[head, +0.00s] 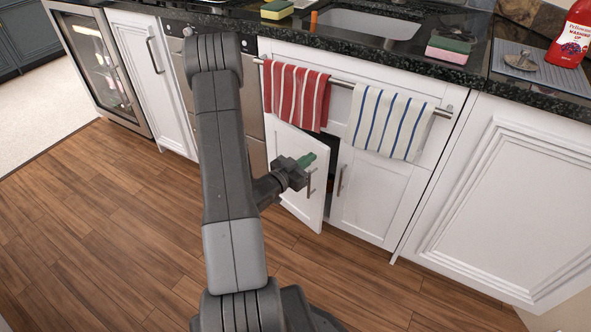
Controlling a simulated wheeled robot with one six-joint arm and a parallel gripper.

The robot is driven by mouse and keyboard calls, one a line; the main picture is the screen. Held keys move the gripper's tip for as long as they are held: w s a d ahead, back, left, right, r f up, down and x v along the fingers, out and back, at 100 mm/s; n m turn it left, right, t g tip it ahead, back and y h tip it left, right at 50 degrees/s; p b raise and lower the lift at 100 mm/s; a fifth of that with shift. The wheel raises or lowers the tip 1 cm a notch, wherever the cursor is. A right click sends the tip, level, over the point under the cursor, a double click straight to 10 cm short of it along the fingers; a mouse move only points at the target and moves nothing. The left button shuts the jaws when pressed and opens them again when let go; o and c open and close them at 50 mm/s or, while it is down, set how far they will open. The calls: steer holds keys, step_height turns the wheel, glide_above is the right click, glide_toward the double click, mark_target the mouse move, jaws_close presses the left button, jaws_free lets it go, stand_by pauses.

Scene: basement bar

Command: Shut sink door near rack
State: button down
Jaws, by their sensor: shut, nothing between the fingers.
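The white left sink door (302,208) stands ajar below the sink (365,22), its free edge swung out into the room. A dark gap shows between it and the right sink door (372,205), which looks closed. My gripper (309,159) is shut and empty, with green tips. In the picture it overlaps the upper part of the ajar door, just above its vertical handle (310,183). I cannot tell whether it touches the door. My arm hides part of the cabinet front to the left.
A towel rail (341,84) above the doors carries a red striped towel (296,93) and a blue striped towel (387,122). A ribbed mat (523,76) lies on the counter at right. Wooden floor (100,220) in front is clear.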

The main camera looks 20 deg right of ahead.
mark_target(324, 149)
steer(key=shift+x, duration=2.05)
steer(key=shift+b, duration=0.3)
steer(key=b+x, duration=0.1)
steer(key=x, duration=0.3)
steer(key=shift+s+a, duration=0.1)
steer(key=shift+s, duration=0.05)
